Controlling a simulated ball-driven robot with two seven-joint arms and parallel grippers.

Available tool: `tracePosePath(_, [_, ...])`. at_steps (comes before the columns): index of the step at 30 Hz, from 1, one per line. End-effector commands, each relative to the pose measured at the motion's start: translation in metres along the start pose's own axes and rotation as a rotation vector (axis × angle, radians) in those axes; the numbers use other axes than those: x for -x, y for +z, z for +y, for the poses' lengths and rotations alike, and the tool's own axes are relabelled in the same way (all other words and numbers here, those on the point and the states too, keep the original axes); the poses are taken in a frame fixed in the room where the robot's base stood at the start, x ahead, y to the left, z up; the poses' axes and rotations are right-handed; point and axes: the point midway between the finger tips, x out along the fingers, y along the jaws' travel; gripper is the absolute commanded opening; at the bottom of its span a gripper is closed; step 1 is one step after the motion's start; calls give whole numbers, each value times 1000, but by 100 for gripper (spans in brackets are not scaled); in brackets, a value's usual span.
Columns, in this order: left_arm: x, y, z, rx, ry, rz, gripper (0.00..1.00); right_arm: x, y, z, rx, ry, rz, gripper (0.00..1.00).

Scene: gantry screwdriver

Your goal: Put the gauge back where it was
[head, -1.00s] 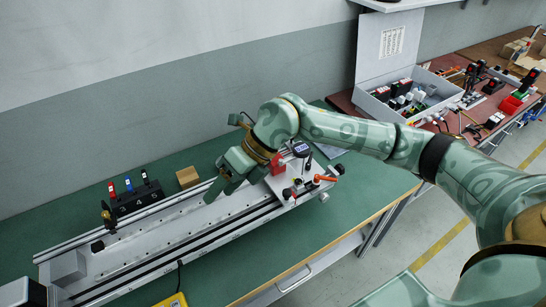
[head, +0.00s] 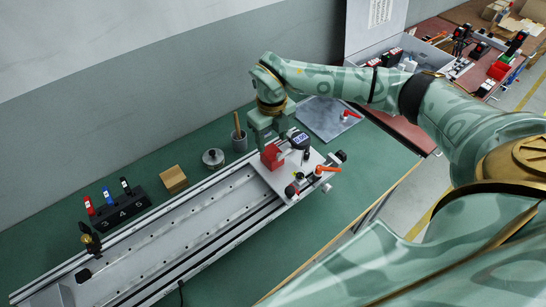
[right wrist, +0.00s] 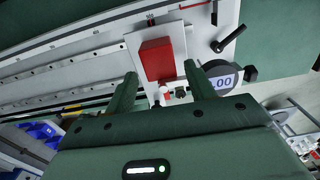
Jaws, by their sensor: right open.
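The gauge (head: 300,138) is a round grey dial with a digital display, at the carriage beside a red block (head: 272,156). The gauge (right wrist: 221,79) also shows in the right wrist view, just right of one finger; I cannot tell what holds it. My right gripper (head: 270,138) is open and points down at the carriage's back side. In the right wrist view its fingers (right wrist: 162,85) stand apart, with the red block seen between and beyond them. Nothing is visibly gripped. My left gripper is not in view.
The carriage plate (head: 314,166) with an orange-handled lever (head: 326,169) sits on a long rail (head: 165,235). Behind it are a dark cup (head: 239,141), a round metal piece (head: 213,158), a wooden block (head: 174,180) and a numbered rack (head: 122,209). A grey plate (head: 326,118) lies right.

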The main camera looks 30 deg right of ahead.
Motion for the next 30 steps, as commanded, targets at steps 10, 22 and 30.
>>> tracePosePath(10, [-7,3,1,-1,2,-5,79,-46,-4,3,0,2,3,55])
tracePosePath(22, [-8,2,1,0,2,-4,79,-56,-4,3,0,1,0,38])
tracePosePath(30, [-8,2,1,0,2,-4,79,-55,-3,3,0,1,-2,3])
